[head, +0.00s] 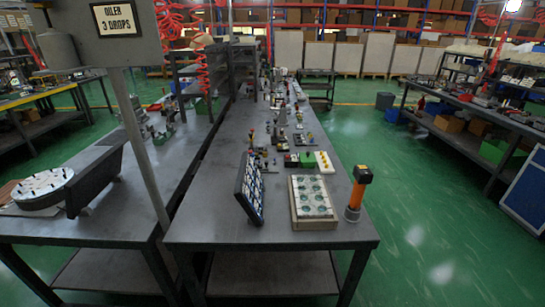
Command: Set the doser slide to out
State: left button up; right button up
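I cannot make out which thing is the doser slide; the small devices on the middle bench (207,218) are too small to tell apart. Several small valve blocks and fittings (283,140) stand along this bench toward the back. Neither my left gripper nor my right gripper is in view.
A sign reading "OILER 3 DROPS" (116,19) stands on a pole at left. Green floor (425,225) at right is clear.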

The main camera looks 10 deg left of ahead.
aim_at(265, 167)
jog(key=i+l+z, duration=0.15)
jog(key=i, duration=0.5)
jog(key=i+z, duration=0.1)
jog(key=i, duration=0.55)
jog(key=l, duration=0.1)
